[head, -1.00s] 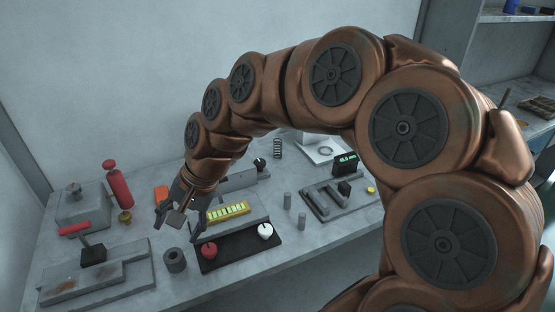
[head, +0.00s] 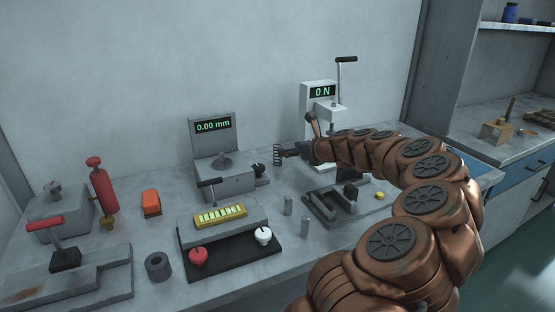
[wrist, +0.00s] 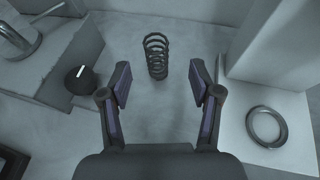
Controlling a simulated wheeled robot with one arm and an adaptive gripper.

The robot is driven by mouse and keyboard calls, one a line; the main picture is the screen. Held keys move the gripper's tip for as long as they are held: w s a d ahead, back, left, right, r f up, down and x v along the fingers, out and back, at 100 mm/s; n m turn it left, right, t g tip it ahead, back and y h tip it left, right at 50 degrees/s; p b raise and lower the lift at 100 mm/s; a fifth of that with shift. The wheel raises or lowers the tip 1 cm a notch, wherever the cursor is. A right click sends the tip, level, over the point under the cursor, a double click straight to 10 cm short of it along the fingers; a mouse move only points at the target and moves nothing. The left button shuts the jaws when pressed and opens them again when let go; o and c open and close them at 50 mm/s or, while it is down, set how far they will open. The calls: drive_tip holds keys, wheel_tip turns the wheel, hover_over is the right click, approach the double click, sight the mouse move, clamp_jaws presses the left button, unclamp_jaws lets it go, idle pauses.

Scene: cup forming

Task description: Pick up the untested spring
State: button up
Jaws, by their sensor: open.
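A dark coil spring (head: 277,154) stands upright on the bench, between the grey gauge with the 0.00 mm display and the white force tester. In the wrist view the spring (wrist: 157,55) stands just beyond my fingertips, roughly midway between them. My gripper (wrist: 160,78) is open and empty, its two fingers spread to either side of the spring's line. In the head view my gripper (head: 288,151) points left at the spring, close to it. Whether a finger touches the spring cannot be told, but a gap shows on both sides in the wrist view.
The displacement gauge (head: 212,130) is left of the spring, with a black knob (wrist: 80,79) near it. The white tester (head: 318,97) reading 0 N is at the right. A metal ring (wrist: 266,126) lies on its base.

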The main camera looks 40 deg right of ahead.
sight(277, 146)
drive_tip(key=shift+a+b+x, duration=0.15)
drive_tip(key=shift+b+x, duration=0.05)
drive_tip(key=shift+x, duration=1.05)
drive_tip(key=shift+a+b+x, duration=0.1)
drive_tip(key=shift+b+x, duration=0.05)
drive_tip(key=shift+x, duration=1.1)
drive_tip(key=shift+r+x, duration=0.2)
drive_tip(key=shift+x, duration=0.85)
drive_tip(key=c, duration=1)
